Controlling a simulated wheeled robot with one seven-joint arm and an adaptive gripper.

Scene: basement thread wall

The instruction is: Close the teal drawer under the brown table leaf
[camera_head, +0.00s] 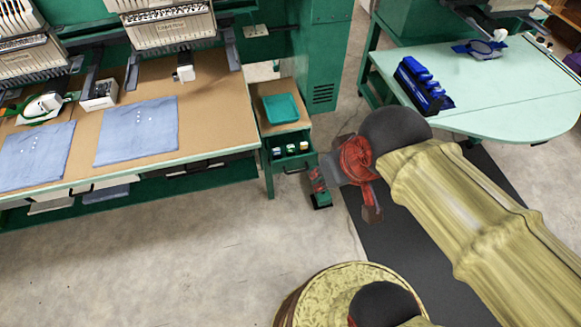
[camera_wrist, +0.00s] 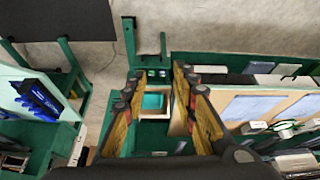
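The teal drawer (camera_head: 297,163) stands pulled out beneath the small brown table leaf (camera_head: 262,92), with several small jars or spools inside. A teal tray (camera_head: 281,108) rests on the leaf. My gripper (camera_head: 346,204) is open and empty, to the right of and a little below the drawer front in the head view, apparently apart from it. In the wrist view my open gripper (camera_wrist: 156,78) has its fingers spread on either side of the teal tray (camera_wrist: 153,102), and the drawer's small contents show between the fingertips. Depth between fingers and drawer is hard to tell.
A long brown sewing table (camera_head: 222,108) with blue cloths stands left of the drawer. A pale green table (camera_head: 500,85) with a blue rack (camera_head: 423,86) stands at the right. Floor before the drawer is clear.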

